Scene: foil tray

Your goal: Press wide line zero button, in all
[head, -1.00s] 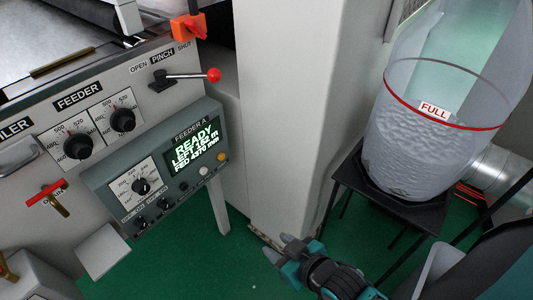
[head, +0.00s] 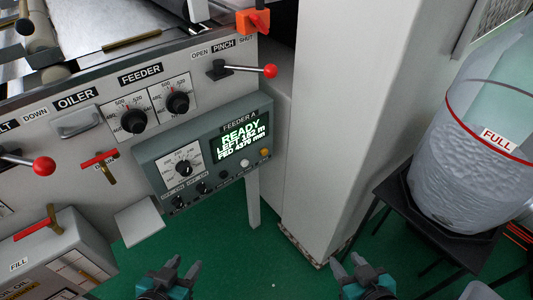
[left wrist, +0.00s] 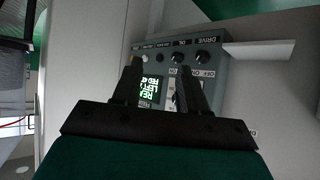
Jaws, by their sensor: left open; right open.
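The grey-green FEEDER A panel (head: 150,150) is on the front of the machine. Its lit screen (head: 240,140) shows READY, a LEFT line in metres and a FED line in mm. Below the screen are a dark button (head: 225,174), a white button (head: 244,163) and a yellow button (head: 264,152); their labels are too small to read. My left gripper (head: 183,266) is open and empty, low in front of the panel. The left wrist view shows its open fingers (left wrist: 160,68) with the panel (left wrist: 215,75) beyond. My right gripper (head: 350,264) is open and empty, further right.
A red-knobbed PINCH lever (head: 270,71) is above the panel. A grey ledge (head: 140,221) juts out at its lower left. A white column (head: 330,120) stands to the right, with a FULL bin (head: 470,180) on a black stand. Green floor (head: 250,262) is open in front.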

